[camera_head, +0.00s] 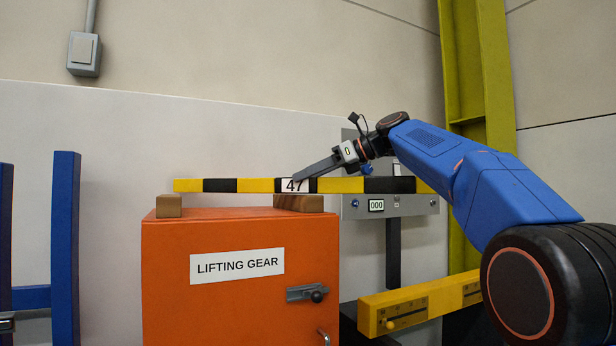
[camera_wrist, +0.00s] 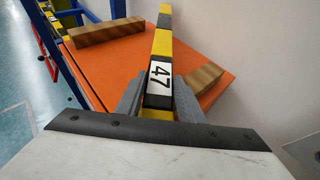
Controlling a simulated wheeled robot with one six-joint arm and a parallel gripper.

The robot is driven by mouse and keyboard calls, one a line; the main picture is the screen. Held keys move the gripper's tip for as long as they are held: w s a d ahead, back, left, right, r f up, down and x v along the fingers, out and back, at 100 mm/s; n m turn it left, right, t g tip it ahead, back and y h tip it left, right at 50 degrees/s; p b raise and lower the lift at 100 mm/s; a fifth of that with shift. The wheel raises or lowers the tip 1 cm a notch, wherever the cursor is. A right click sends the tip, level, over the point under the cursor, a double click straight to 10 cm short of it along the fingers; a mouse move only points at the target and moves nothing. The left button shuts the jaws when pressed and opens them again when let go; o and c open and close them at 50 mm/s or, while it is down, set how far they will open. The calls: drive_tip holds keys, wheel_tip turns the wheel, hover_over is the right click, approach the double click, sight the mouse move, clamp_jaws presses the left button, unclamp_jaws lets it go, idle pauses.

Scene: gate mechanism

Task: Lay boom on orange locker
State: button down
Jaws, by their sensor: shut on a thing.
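The boom (camera_head: 250,185) is a long bar with yellow and black bands and a white "47" label; it also shows in the wrist view (camera_wrist: 162,45). It is about level above the orange locker (camera_head: 230,235), its right part reaching past the locker. Two wooden blocks, left (camera_head: 169,206) and right (camera_head: 299,203), sit on the locker top. In the wrist view the far block (camera_wrist: 105,38) lies left of the boom. I cannot tell whether the boom touches either block. My gripper (camera_head: 305,176) is shut on the boom at the label, one finger each side.
A grey box with a "000" display (camera_head: 376,206) is on the wall behind the boom's right part. A yellow beam (camera_head: 420,304) juts out at lower right, by a yellow-green column (camera_head: 482,90). A blue frame (camera_head: 65,240) stands left of the locker.

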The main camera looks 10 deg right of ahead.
drive_tip(key=shift+f, duration=0.1)
idle(0.3)
drive_tip(key=c, duration=1.2)
unclamp_jaws()
drive_tip(key=shift+d+r, duration=0.2)
drive_tip(key=v, duration=1.1)
drive_tip(key=shift+s+d, duration=0.25)
drive_tip(key=shift+s, duration=0.05)
